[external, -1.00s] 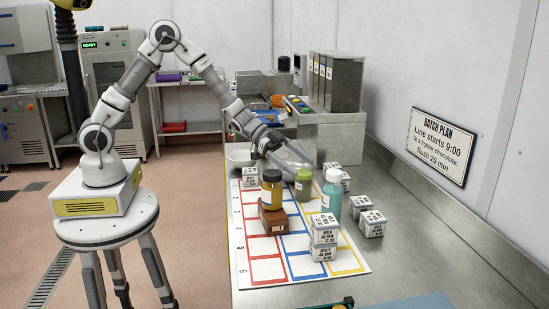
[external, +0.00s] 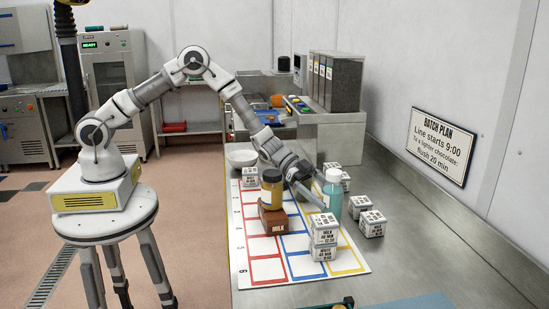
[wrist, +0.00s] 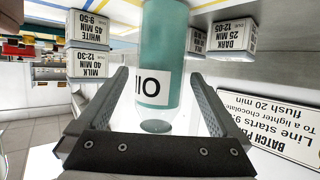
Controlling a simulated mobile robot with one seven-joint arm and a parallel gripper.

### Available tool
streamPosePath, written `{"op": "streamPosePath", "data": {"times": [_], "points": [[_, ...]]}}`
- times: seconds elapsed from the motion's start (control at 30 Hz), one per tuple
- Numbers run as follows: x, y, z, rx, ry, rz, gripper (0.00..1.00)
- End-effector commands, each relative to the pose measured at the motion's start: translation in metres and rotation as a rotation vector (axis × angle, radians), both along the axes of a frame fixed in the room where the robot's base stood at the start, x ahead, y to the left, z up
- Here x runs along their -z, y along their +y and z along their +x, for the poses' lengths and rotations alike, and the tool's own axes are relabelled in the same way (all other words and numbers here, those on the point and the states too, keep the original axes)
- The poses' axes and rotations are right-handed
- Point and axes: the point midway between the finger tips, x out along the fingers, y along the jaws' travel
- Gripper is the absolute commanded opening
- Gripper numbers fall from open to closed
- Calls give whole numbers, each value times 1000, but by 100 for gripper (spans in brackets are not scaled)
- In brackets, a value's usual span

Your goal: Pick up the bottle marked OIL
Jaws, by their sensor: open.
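The OIL bottle (external: 332,199) is teal with a white cap and stands upright on the bench by the right edge of the grid board. In the wrist view the picture is upside down, and the bottle (wrist: 165,40) shows its white label reading OIL. My gripper (external: 314,188) is open and angled down at the bottle. In the wrist view its two fingers (wrist: 158,85) appear on either side of the bottle. I cannot tell whether either finger touches it. The bottle's lower left side is partly hidden in the external view.
A yellow jar (external: 272,187) stands on a brown MILK box (external: 272,219). Stacked white labelled boxes (external: 324,238) stand in front of the bottle, and more white boxes (external: 372,223) stand to its right. A white bowl (external: 241,158) is behind.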

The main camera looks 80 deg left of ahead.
Motion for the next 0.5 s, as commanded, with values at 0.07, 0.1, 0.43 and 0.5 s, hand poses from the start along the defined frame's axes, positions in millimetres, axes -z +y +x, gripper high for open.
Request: {"op": "streamPosePath", "data": {"times": [0.07, 0.1, 0.43, 0.5], "points": [[2, -3, 2, 0, 0, 0, 100], [4, -5, 4, 1, 1, -1, 100], [24, -33, 26, 1, 2, 0, 100], [25, -35, 29, -1, 0, 1, 100]]}}
